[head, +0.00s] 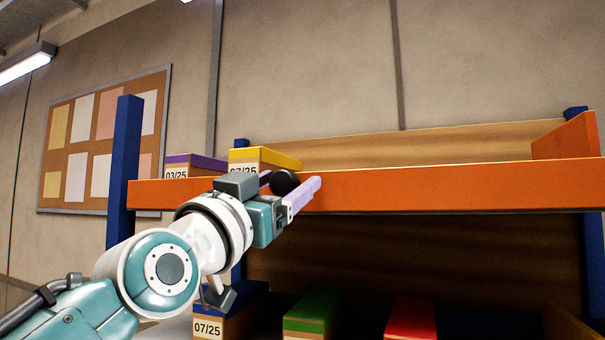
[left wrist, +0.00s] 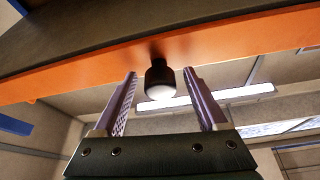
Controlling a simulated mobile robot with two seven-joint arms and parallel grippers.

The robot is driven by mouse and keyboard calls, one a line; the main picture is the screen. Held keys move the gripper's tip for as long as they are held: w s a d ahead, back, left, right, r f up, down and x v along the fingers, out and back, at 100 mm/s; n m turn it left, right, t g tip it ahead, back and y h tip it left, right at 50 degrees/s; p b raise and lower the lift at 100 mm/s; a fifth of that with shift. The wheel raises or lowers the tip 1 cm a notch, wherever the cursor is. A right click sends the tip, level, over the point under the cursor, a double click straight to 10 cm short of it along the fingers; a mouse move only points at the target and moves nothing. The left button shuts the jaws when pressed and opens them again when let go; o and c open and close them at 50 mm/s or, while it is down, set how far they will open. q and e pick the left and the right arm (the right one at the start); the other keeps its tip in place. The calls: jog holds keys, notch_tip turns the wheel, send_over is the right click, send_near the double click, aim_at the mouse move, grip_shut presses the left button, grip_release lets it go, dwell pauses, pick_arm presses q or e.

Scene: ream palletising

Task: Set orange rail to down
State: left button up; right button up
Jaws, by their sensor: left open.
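The orange rail (head: 430,186) runs level across the front of the upper shelf in the head view. It crosses the top of the left wrist view as an orange band (left wrist: 230,35). A round black knob (head: 284,181) sits at the rail's front, towards its left part. In the left wrist view the knob (left wrist: 159,76) has a pale end and lies between my fingers. My left gripper (head: 292,184) is open, with one finger on each side of the knob and gaps visible in the left wrist view (left wrist: 160,92). My right gripper is not in view.
A yellow-topped box (head: 262,158) and a purple-topped box (head: 190,163) stand on the upper shelf behind the rail. Boxes with blue, green (head: 311,312) and red (head: 411,318) tops are below. A blue post (head: 124,165) stands left. The upper shelf's right part looks empty.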

pick_arm(q)
jog(key=shift+w, duration=0.1)
grip_shut()
dwell(0.6)
dwell(0.8)
